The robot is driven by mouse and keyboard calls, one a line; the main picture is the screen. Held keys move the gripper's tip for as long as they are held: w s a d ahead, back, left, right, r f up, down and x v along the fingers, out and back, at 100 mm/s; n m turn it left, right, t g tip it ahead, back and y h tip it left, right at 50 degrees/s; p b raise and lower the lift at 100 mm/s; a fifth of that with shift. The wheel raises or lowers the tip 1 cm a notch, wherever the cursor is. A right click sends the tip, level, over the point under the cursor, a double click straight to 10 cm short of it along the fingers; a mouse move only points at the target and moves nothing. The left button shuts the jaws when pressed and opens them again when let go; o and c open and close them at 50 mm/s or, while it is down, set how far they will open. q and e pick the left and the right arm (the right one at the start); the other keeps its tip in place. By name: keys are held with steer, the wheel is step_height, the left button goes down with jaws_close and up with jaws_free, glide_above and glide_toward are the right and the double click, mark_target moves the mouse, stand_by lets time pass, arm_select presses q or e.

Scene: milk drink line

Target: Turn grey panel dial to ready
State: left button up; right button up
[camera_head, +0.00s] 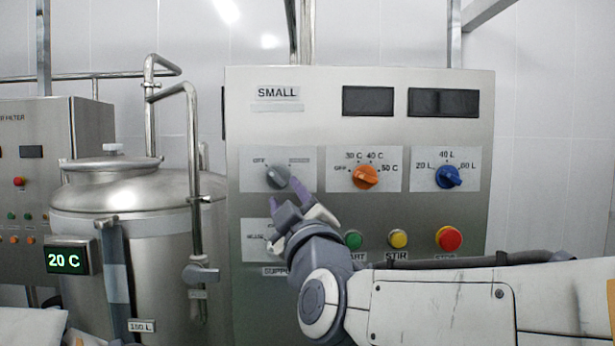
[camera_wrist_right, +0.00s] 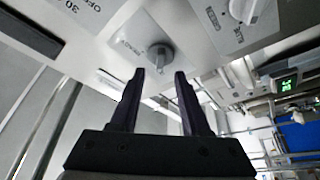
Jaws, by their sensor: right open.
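The grey dial (camera_head: 278,176) sits on a white label plate at the left of the steel control panel (camera_head: 330,125). My right gripper (camera_head: 287,194) is open just below and right of this dial in the head view. In the right wrist view, the dial (camera_wrist_right: 160,57) shows between and just beyond the two dark fingertips (camera_wrist_right: 159,73). The fingers are not closed on it. My left gripper is not in view.
An orange dial (camera_head: 366,176) and a blue dial (camera_head: 449,177) stand to the right. Green (camera_head: 353,240), yellow (camera_head: 398,239) and red (camera_head: 449,239) buttons lie below, close to my right arm. A steel tank (camera_head: 130,210) with a pipe stands left.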

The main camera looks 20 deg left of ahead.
mark_target(278, 181)
steer(key=p+x, duration=0.1)
steer(key=x, duration=0.4)
steer(key=shift+w+a+p, duration=0.1)
steer(key=shift+p, duration=0.3)
jaws_close()
